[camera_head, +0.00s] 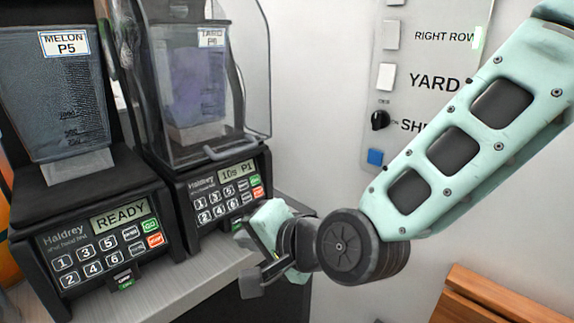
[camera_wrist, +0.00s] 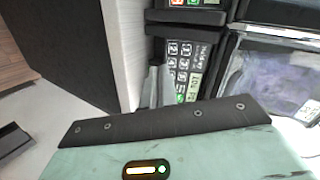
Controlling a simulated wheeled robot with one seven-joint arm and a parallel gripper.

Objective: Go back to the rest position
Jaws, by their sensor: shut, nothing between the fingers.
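My gripper (camera_head: 252,270) is in front of the right blender's keypad, near the counter's front edge. Its fingers are shut with nothing between them. My pale green arm comes in from the upper right and is still stretched toward the blenders. The wrist view shows grey fingers (camera_wrist: 157,86) in front of a blender keypad (camera_wrist: 183,62). Whether the fingers touch the panel cannot be told. The right blender (camera_head: 217,187) shows "10s P1" on its display and has a clear cover over its jar.
The left blender (camera_head: 105,235), labelled MELON P5, shows "READY". Both stand on a grey counter (camera_head: 200,283). A wall panel (camera_head: 400,75) with switches, a black knob and a blue button is behind my arm. Brown wooden furniture (camera_head: 490,300) is at lower right.

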